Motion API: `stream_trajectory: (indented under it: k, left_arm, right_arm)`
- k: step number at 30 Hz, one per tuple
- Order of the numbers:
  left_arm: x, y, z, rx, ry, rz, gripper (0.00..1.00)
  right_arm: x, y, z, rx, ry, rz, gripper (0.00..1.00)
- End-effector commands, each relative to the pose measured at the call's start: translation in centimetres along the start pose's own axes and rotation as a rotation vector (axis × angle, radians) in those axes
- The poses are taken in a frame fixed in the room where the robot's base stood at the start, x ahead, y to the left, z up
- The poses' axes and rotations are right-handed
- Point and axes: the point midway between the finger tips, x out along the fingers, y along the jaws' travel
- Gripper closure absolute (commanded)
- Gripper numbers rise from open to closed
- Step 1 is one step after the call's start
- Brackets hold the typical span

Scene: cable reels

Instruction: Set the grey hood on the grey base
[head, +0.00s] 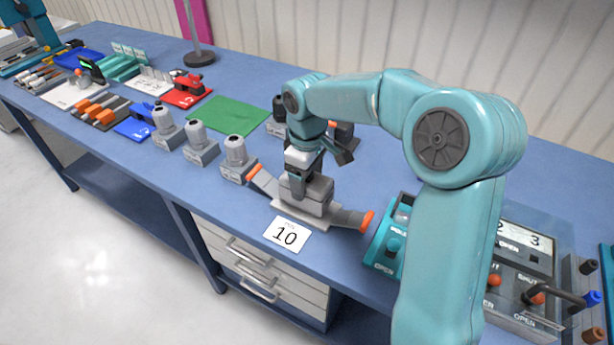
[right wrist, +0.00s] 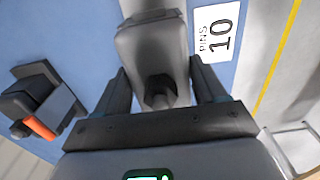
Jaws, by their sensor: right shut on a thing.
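My right gripper (head: 297,184) points down at the bench, its fingers closed on the sides of a grey hood (head: 309,194). Below the hood in the head view is a pale plate, the grey base (head: 291,212), with grey orange-tipped arms (head: 350,218) out to both sides. The hood is at or just above the base; I cannot tell whether it is fully seated. My left gripper is not in view.
A "PINS 10" card (head: 286,234) lies in front of the base. Several similar grey pieces (head: 236,158) stand to the left, with a green mat (head: 228,114) behind. Teal and clear-covered control boxes (head: 525,262) are at the right. A dark orange-marked piece (right wrist: 38,98) shows in the wrist view.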

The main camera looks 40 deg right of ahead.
Motion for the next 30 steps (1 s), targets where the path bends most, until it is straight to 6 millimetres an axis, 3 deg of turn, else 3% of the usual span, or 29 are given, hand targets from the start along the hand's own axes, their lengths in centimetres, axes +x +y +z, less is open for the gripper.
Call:
stream_trajectory:
  k: [9, 18, 19, 21, 30]
  left_arm:
    - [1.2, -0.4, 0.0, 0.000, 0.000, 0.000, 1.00]
    - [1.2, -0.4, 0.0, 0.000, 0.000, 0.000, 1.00]
    - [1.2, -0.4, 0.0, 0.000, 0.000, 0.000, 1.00]
    - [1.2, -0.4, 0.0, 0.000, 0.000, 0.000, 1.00]
    - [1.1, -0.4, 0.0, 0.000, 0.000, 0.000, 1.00]
  right_arm:
    - [1.6, 0.0, 0.0, 0.000, 0.000, 0.000, 0.69]
    - [1.6, 0.0, 0.0, 0.000, 0.000, 0.000, 0.69]
    - [1.6, 0.0, 0.0, 0.000, 0.000, 0.000, 0.20]
    - [1.6, 0.0, 0.0, 0.000, 0.000, 0.000, 0.00]
    - [1.2, 0.0, 0.0, 0.000, 0.001, 0.001, 0.00]
